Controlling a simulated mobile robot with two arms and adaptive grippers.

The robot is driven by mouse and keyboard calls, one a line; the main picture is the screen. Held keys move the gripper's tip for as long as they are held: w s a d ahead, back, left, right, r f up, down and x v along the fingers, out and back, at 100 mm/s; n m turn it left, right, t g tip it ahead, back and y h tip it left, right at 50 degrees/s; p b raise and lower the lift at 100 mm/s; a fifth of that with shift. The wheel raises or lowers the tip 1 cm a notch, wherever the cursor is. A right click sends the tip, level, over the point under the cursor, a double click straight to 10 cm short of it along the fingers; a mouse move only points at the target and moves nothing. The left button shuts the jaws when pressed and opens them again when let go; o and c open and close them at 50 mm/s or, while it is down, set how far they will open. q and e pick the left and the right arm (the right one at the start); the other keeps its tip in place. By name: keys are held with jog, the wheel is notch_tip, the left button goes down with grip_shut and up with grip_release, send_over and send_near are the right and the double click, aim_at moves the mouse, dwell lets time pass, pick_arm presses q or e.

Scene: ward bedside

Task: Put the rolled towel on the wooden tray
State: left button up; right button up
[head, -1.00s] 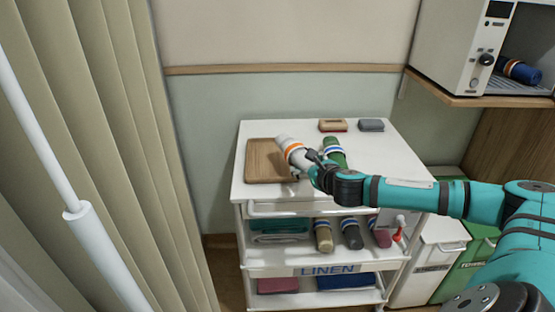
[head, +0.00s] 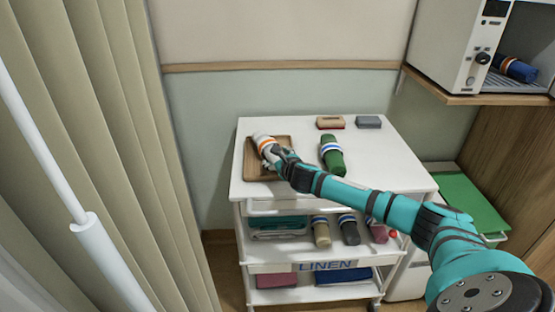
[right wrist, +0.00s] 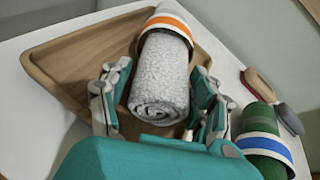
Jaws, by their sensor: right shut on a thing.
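The rolled towel (right wrist: 160,78) is white-grey with an orange and white band, and my right gripper (right wrist: 158,100) is shut on it, one finger on each side. In the head view the towel (head: 263,142) is over the wooden tray (head: 254,168), with my right gripper (head: 275,155) at its near end. The tray (right wrist: 75,65) lies under and around the towel in the right wrist view. I cannot tell whether the towel touches the tray floor. My left gripper is not in view.
A green rolled towel (head: 332,155) with a blue and white band lies right of the tray on the white cart (head: 375,165). A tan and red block (head: 330,122) and a grey block (head: 368,122) lie at the back. A curtain (head: 110,130) hangs at the left.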

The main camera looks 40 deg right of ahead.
jog(key=o, duration=1.2)
jog(key=shift+f, duration=0.1)
jog(key=v, duration=1.2)
jog(key=shift+a, duration=0.1)
